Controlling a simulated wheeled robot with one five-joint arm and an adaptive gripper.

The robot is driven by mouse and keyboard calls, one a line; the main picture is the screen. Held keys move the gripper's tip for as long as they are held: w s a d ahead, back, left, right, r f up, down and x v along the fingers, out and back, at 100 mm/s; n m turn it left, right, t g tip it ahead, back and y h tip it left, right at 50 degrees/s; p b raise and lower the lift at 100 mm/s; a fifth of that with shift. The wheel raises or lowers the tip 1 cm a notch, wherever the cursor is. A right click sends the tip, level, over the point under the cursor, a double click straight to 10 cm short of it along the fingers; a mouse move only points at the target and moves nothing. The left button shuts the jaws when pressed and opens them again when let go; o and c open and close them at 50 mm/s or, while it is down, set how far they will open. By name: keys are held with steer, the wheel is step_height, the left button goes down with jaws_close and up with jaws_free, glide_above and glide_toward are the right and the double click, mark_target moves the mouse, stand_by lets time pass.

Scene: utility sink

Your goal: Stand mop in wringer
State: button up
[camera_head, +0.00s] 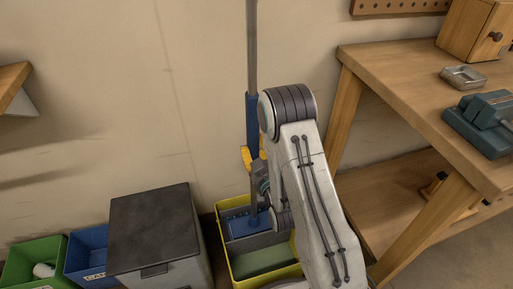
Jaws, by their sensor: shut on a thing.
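The mop is a long upright pole (252,45) with a blue sleeve (252,118) partway down; its top runs out of view. Its blue foot (254,222) shows low down, over or in the yellow bucket. The yellow bucket (227,262) with a blue-grey wringer part (234,222) stands on the floor below; I cannot tell whether the mop's foot rests on the wringer. My gripper (250,158), with yellow fingers, is shut around the mop pole just below the blue sleeve. My arm hides part of the gripper and the bucket's right side.
A grey lidded bin (154,235) stands just left of the bucket. Blue (88,250) and green (40,255) bins stand farther left. A wooden workbench (415,85) with a vise (485,122) and metal tray (463,77) is on the right. The wall is close behind.

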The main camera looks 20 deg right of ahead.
steer(key=shift+f, duration=0.3)
steer(key=o, duration=1)
steer(key=shift+o, duration=1.3)
steer(key=shift+f, duration=0.1)
